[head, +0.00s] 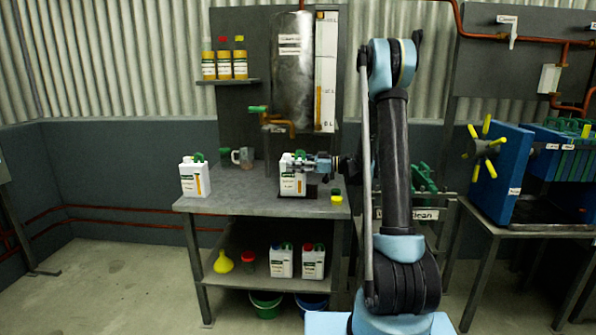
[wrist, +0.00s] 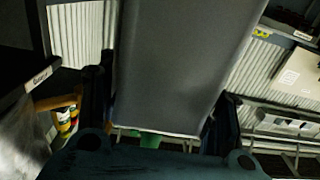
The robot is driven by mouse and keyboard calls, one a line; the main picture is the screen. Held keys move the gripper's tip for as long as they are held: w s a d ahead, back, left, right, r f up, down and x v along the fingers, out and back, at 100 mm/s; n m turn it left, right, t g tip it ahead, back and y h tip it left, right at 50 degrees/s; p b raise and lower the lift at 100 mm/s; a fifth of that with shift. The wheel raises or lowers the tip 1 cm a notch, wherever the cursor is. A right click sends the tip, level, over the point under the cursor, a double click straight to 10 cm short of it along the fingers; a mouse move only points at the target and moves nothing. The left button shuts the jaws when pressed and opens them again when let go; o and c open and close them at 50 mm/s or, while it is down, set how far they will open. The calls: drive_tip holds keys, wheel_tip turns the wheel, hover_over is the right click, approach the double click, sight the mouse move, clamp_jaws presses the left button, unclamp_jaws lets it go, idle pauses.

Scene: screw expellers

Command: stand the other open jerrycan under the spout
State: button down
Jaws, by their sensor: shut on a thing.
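A white jerrycan (head: 290,184) with a green label and amber level strip is upright at the bench's middle, below the brass spout (head: 291,132) of the steel tank (head: 292,75). My gripper (head: 308,163) comes from the right and is shut on its upper part. In the wrist view a large shaded grey face (wrist: 180,65), apparently this jerrycan, fills the space between the fingers. Whether its base fully rests on the bench is hard to tell. A second white jerrycan (head: 194,182) stands on the bench's left end, apart from my gripper. Its mouth is too small to judge.
A glass jug (head: 243,157) stands at the bench's back, and a small yellow-lidded item (head: 336,195) lies right of the held can. Two more jerrycans (head: 281,262) and a yellow funnel (head: 223,262) are on the lower shelf. The bench (head: 232,196) between both cans is clear.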

drive_tip(key=shift+f, duration=0.95)
drive_tip(key=c, duration=0.5)
unclamp_jaws()
